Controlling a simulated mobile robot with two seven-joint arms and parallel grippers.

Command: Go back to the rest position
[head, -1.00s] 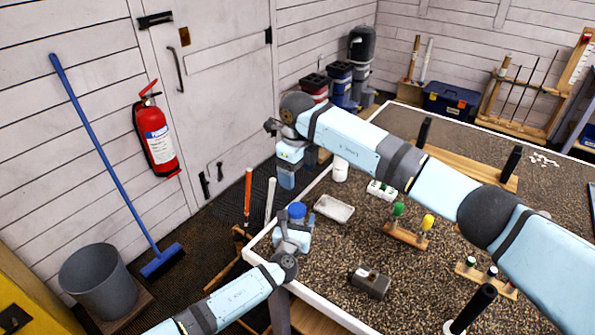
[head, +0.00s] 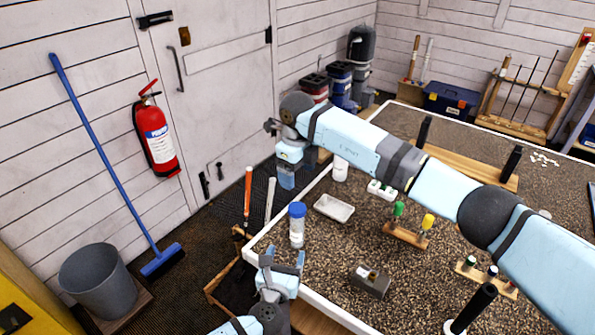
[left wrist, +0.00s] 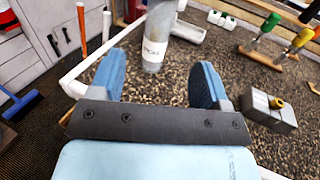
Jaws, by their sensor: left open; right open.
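My left gripper (head: 281,262) is open and empty near the left front edge of the workbench. In the left wrist view its two blue fingers (left wrist: 158,80) stand wide apart. A clear bottle with a blue cap (head: 297,226) stands upright on the bench just beyond the left gripper, apart from it. It also shows in the left wrist view (left wrist: 154,52), with its top cut off. My right gripper (head: 286,178) hangs pointing down near the far left edge of the bench, above the white bottle's left side. It is small in view and nothing shows in it.
The workbench (head: 330,255) has a raised white rim. On it are a metal tray (head: 334,208), a wooden stand with green and yellow handles (head: 407,236), a grey block (head: 370,281) and a white bottle (head: 340,170). An orange-gripped club (head: 248,192) stands beside the left edge.

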